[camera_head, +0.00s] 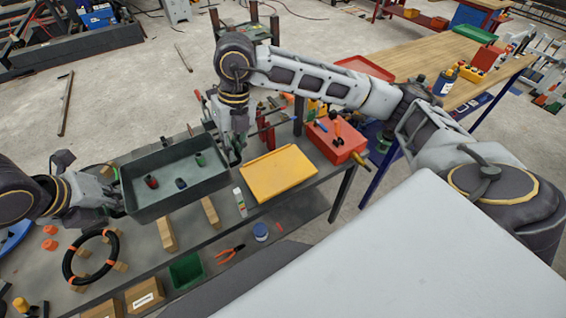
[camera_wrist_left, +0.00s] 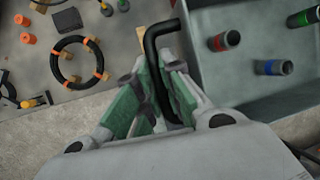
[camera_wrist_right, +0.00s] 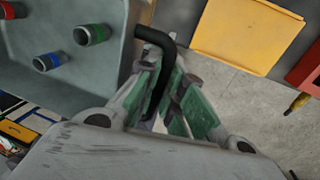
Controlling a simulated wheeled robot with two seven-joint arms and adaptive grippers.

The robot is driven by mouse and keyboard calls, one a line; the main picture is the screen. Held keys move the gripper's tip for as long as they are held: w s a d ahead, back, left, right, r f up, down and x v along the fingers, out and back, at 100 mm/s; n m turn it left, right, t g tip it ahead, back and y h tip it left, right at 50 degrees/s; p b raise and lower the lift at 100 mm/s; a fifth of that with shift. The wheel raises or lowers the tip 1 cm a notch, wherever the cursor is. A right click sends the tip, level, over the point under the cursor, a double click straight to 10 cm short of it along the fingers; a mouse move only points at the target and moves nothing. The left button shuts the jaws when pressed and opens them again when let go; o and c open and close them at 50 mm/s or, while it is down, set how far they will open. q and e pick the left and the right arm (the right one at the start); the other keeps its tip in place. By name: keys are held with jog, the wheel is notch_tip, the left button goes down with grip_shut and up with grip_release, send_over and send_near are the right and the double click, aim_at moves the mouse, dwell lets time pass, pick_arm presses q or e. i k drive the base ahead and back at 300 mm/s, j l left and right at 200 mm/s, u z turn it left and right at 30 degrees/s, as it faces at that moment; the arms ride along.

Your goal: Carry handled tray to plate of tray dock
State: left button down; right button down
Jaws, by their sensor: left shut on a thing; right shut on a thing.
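The handled tray (camera_head: 135,205) is a grey-green open box with black handles at its ends. It holds red, blue and green-banded cylinders. My left gripper (camera_head: 113,192) is shut on its left handle (camera_wrist_left: 152,45). My right gripper (camera_head: 234,152) is shut on its right handle (camera_wrist_right: 160,45). The tray looks roughly level and raised above the grey table. A yellow plate (camera_head: 278,173) lies on the table to the right of the tray; I cannot tell for sure whether it is the tray dock's plate. It also shows in the right wrist view (camera_wrist_right: 245,32).
A red toolbox (camera_head: 336,140) stands right of the yellow plate, and a white bottle (camera_head: 240,202) at its left. Wooden blocks (camera_head: 166,235), a black ring with orange bands (camera_head: 72,262) and a green bin (camera_head: 187,270) are nearer. Clamps stand behind the plate.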

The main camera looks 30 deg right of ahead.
aim_at(278, 170)
jog(key=l, duration=0.5)
jog(key=i+l, duration=0.15)
jog(key=l, duration=0.9)
jog(key=i, duration=0.05)
